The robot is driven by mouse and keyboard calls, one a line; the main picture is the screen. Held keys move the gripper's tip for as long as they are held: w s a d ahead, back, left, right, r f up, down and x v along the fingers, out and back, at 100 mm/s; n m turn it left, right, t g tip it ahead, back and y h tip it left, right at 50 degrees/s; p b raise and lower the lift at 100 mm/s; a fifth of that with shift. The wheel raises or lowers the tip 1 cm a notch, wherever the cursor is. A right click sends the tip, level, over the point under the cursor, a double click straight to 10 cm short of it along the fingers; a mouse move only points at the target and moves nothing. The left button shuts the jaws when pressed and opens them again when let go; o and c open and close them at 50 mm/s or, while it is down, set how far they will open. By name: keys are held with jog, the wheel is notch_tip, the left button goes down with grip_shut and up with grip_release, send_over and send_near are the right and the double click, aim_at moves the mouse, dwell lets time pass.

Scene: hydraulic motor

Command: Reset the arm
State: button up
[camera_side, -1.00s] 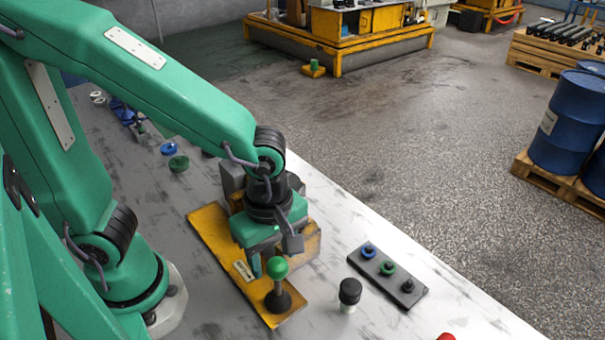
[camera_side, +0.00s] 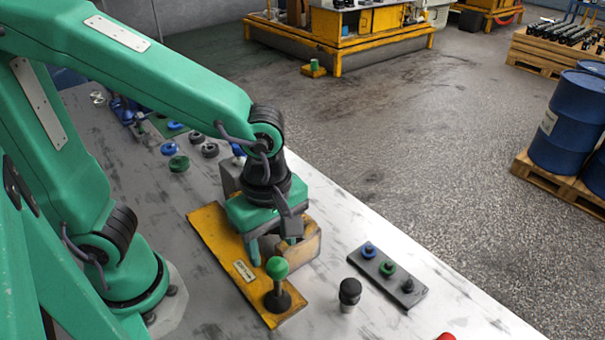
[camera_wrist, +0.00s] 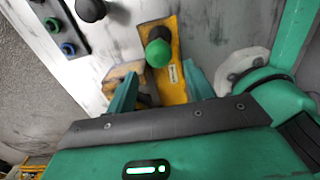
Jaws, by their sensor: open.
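My green gripper (camera_side: 272,243) is over the yellow base plate (camera_side: 223,238), beside its yellow block (camera_side: 305,245). Its two fingers are apart, with nothing seen held between them. A lever with a green ball knob (camera_side: 277,267) and a black boot stands upright at the plate's near end, close in front of the fingers. In the wrist view the fingers (camera_wrist: 160,92) are spread, with the green knob (camera_wrist: 158,53) beyond them and the yellow plate (camera_wrist: 172,85) below. Part of the block is hidden behind the gripper.
A black-capped cylinder (camera_side: 349,292) stands right of the lever. A dark strip (camera_side: 413,292) with blue, green and black knobs lies near the table's right edge. Loose blue, green and dark round parts (camera_side: 179,163) lie at the back left. A red object (camera_side: 446,336) shows at the bottom edge.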

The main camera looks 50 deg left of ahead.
jog(key=a+r+m+t, duration=0.2)
jog(key=a+r+m, duration=0.2)
jog(key=a+m, duration=0.3)
jog(key=w+a+r+m+t, duration=0.1)
jog(key=a+r+m+t, duration=0.2)
jog(key=a+m, duration=0.5)
jog(key=shift+a+r+m+t, duration=0.3)
jog(key=shift+r+m, duration=0.55)
jog(key=shift+m, duration=0.65)
